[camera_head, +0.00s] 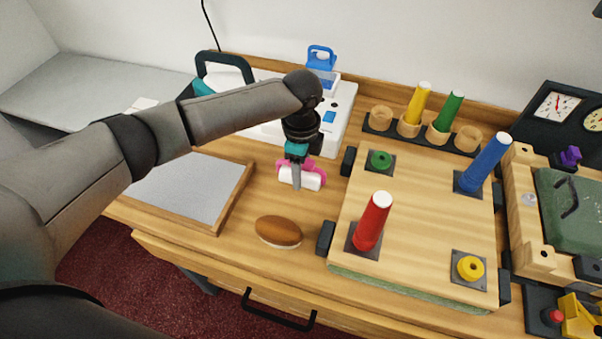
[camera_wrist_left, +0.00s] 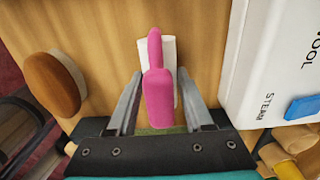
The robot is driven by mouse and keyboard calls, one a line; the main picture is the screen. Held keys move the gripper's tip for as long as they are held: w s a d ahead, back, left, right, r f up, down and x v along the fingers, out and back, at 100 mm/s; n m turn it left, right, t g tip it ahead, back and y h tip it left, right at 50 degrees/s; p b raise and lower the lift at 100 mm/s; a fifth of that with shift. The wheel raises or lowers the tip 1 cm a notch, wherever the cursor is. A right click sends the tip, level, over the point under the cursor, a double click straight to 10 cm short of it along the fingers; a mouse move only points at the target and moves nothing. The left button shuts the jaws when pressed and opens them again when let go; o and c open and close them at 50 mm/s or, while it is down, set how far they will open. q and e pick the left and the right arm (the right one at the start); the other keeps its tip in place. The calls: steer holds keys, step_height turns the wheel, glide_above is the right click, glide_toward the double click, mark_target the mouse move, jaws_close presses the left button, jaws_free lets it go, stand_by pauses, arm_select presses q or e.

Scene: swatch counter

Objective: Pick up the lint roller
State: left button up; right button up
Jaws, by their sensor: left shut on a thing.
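The lint roller has a white roll (camera_head: 312,181) and a pink handle; it is at the middle of the counter in the head view. In the left wrist view, its pink handle (camera_wrist_left: 158,88) lies between my fingers, with the white roll (camera_wrist_left: 170,52) partly hidden beneath it. My left gripper (camera_head: 296,182) points down at the roller and is shut on it; its fingers (camera_wrist_left: 159,76) stand on either side. I cannot tell whether the roller touches the counter. My right gripper is not in view.
A brown oval brush (camera_head: 278,231) lies in front of the roller. A wooden board (camera_head: 420,218) with colored cones stands to the right, a framed grey panel (camera_head: 185,184) to the left. A white appliance (camera_head: 343,98) is behind. Bare wood lies around the brush.

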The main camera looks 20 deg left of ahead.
arm_select(q)
jaws_close()
steer(key=shift+r, duration=0.1)
steer(key=shift+r, duration=0.3)
step_height(320, 180, up, 19)
steer(key=p, duration=0.3)
steer(key=shift+r, duration=0.15)
